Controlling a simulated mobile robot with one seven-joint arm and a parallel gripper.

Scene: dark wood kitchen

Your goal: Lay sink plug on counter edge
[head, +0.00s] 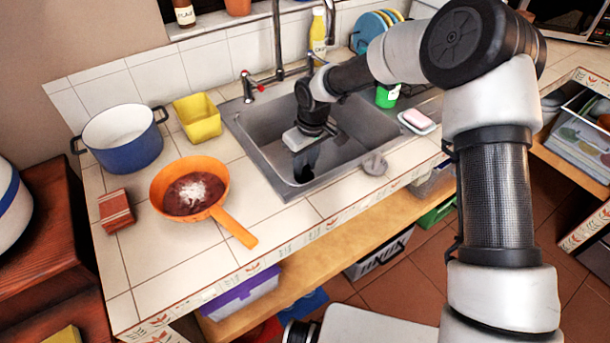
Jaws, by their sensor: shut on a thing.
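My gripper (304,157) reaches down into the grey metal sink (268,150), left of its middle. Its pale hand is low over the basin, with dark shapes beneath it. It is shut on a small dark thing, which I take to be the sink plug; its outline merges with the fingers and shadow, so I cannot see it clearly. The tiled counter edge (290,220) runs along the front of the sink, below and to the right of the gripper.
A grey lumpy object (374,165) lies at the sink's front rim. An orange pan (168,206) with its handle toward the front edge, a blue pot (124,146) and a yellow tub (198,122) stand left. A soap dish (416,123) is right. The front counter between pan and grey object is clear.

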